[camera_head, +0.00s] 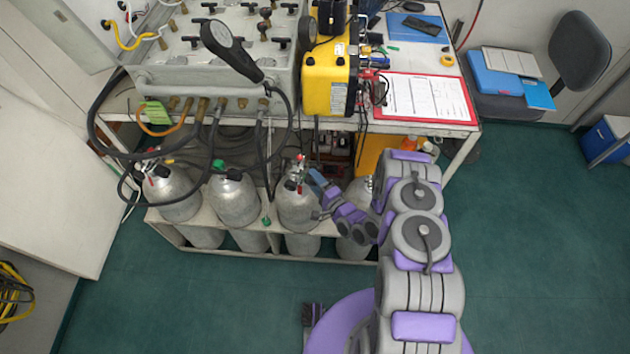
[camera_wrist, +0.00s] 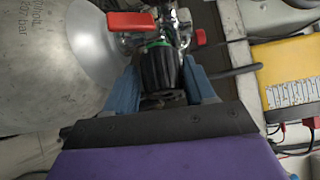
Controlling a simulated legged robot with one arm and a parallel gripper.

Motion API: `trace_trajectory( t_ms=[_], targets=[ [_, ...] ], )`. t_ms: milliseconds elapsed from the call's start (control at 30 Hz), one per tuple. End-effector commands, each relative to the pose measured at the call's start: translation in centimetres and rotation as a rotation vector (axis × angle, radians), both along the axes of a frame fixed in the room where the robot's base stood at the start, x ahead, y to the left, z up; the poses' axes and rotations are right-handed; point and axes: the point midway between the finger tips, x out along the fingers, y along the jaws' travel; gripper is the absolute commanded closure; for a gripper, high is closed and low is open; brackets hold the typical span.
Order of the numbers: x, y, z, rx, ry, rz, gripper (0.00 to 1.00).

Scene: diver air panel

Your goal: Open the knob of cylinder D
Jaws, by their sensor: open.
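Several grey gas cylinders stand in a row in a low rack; I cannot read a letter marking cylinder D. My gripper (camera_head: 314,180) is beside the valve of the third cylinder from the left (camera_head: 297,208), left of the rightmost cylinder (camera_head: 360,192). In the wrist view a black ribbed knob (camera_wrist: 160,69) with a green band lies between the two blue fingers of my gripper (camera_wrist: 162,88). The fingers are open, one on each side of it; contact is not clear. A red lever (camera_wrist: 131,22) sits on the valve beyond the knob. The grey cylinder (camera_wrist: 50,60) fills the left.
The rack (camera_head: 225,251) holds the cylinders under a workbench. A hose (camera_wrist: 234,71) runs to the right beside the knob. A grey panel (camera_head: 215,92) with hoses and a yellow case (camera_head: 328,78) stand on the bench above. Green floor is free on the right.

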Motion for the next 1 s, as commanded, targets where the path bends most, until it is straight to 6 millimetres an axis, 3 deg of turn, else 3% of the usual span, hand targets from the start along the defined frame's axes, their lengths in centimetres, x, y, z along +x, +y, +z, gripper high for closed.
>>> trace_trajectory(
  t_ms=[200, 600, 1000],
  targets=[
    [0.04, -0.01, 0.03, -0.001, -0.001, 0.000, 0.47],
    [0.02, -0.02, -0.13, -0.001, 0.003, -0.001, 0.84],
    [0.06, -0.08, -0.20, -0.025, -0.081, -0.001, 0.84]
  ],
)
